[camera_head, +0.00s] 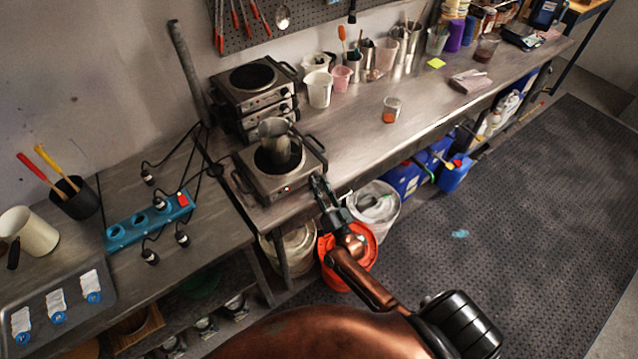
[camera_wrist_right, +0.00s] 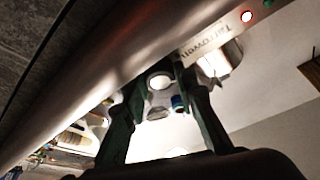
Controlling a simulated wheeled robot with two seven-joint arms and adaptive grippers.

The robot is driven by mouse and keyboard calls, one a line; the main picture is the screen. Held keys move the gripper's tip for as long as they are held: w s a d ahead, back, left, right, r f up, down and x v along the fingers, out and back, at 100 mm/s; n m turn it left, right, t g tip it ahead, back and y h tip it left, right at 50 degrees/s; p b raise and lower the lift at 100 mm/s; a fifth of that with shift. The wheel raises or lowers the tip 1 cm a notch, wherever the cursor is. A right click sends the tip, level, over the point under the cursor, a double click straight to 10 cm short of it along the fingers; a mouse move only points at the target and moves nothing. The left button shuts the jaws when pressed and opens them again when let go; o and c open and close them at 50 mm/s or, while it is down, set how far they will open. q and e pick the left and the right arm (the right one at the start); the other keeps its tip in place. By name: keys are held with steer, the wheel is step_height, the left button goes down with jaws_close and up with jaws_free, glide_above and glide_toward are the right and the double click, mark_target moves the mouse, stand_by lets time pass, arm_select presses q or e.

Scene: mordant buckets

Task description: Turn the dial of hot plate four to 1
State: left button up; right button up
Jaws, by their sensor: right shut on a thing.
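A single hot plate (camera_head: 252,187) stands at the near edge of the bench with a metal pot (camera_head: 273,130) on its round burner. A small red light (camera_head: 285,189) shows on its front. My right gripper (camera_head: 318,184) is at the right end of that front, shut on what appears to be the dial, which the fingers hide. In the right wrist view, the two dark fingers (camera_wrist_right: 180,78) reach up to the front panel, beside a printed label (camera_wrist_right: 222,38) and the lit red light (camera_wrist_right: 247,17). The dial's setting and the plate's number cannot be read. My left gripper is out of view.
More hot plates (camera_head: 283,105) are stacked behind. A blue power strip (camera_head: 150,217) with cords lies to the left. Beakers and a cup of orange liquid (camera_head: 391,108) stand on the bench to the right. An orange bucket (camera_head: 352,274) and a white bucket (camera_head: 391,216) stand below the edge.

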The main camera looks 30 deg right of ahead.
steer(key=o, duration=1.2)
steer(key=shift+c, duration=0.2)
steer(key=v, duration=1.2)
steer(key=shift+a+f, duration=0.1)
